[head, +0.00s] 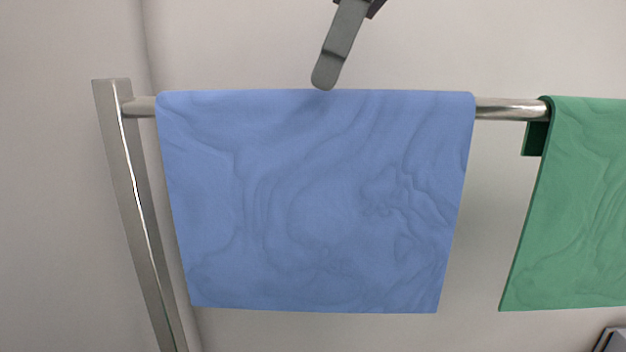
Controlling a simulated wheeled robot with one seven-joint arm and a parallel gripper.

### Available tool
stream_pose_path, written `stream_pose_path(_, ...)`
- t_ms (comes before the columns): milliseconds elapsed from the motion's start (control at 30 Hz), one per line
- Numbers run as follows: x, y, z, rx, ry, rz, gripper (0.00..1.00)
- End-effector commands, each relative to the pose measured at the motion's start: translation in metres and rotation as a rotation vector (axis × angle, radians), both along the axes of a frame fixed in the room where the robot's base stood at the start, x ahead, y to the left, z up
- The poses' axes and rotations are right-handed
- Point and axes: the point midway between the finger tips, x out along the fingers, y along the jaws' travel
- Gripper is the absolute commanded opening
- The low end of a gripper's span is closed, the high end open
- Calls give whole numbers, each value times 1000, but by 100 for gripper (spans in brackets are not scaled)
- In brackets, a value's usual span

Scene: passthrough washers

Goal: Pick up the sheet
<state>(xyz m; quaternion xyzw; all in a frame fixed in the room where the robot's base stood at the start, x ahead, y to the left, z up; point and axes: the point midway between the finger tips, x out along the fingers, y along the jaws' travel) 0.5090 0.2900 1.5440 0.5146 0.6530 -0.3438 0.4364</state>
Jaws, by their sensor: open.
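A blue sheet (315,205) hangs over a horizontal metal rail, its front face spread flat and facing me in the head view. A green sheet (580,205) hangs on the same rail at the right, cut off by the picture edge. My gripper (325,80) comes down from the top, with one grey finger showing, its tip at the top edge of the blue sheet near its middle. It is open. The other finger is not seen. I cannot tell whether the tip touches the sheet.
The metal rail (510,108) shows bare between the two sheets and left of the blue one. A metal post (135,200) holds its left end. A plain pale wall (230,45) lies behind. A grey object (611,340) shows at the bottom right corner.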

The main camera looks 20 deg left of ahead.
Motion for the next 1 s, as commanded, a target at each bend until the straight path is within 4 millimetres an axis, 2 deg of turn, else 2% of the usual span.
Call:
stream_pose_path(267,-2,5,-16,-1,1,-1,60)
stream_pose_path(600,-6,16,-55,0,1,-1,60)
stream_pose_path(867,-6,17,-59,1,0,-1,60)
stream_pose_path(900,-6,17,-59,1,0,-1,57)
stream_pose_path(1000,-6,17,-59,1,0,-1,29)
